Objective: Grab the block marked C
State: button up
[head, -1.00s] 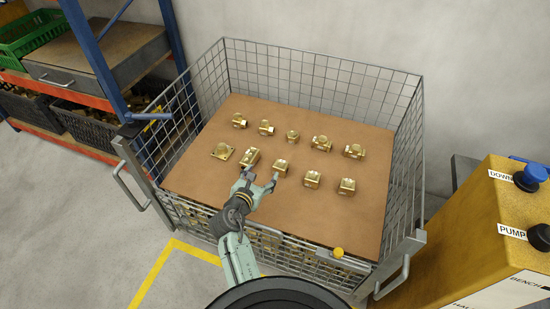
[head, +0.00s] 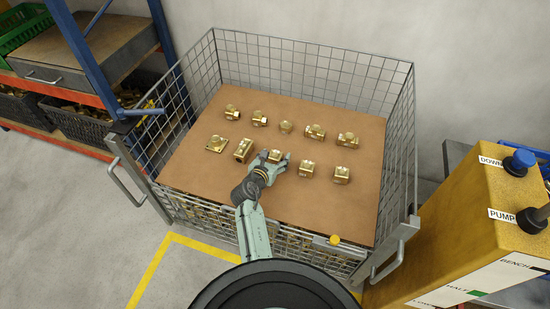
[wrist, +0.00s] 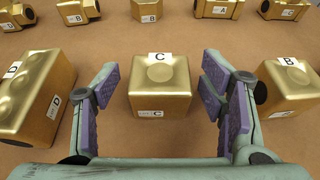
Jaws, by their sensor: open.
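The block marked C (wrist: 160,90) is a gold-coloured brass block with a round boss on top and white C labels on its top and front. It stands upright on the brown board, between the fingers of my gripper (wrist: 165,105) in the wrist view. The fingers are open, with purple pads at either side and visible gaps to the block. In the head view my gripper (head: 272,166) is over the front row, and block C (head: 274,156) is partly hidden by it.
A block marked D (wrist: 35,97) is close on the left, and another block (wrist: 290,92) is close by the right finger. More brass parts (head: 316,131) form a back row. The wire mesh cage (head: 300,70) surrounds the brown board (head: 230,190).

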jog(key=shift+w+d+f, duration=0.1)
jog(key=shift+w, duration=0.15)
jog(key=shift+c, duration=0.5)
grip_shut()
dwell(0.4)
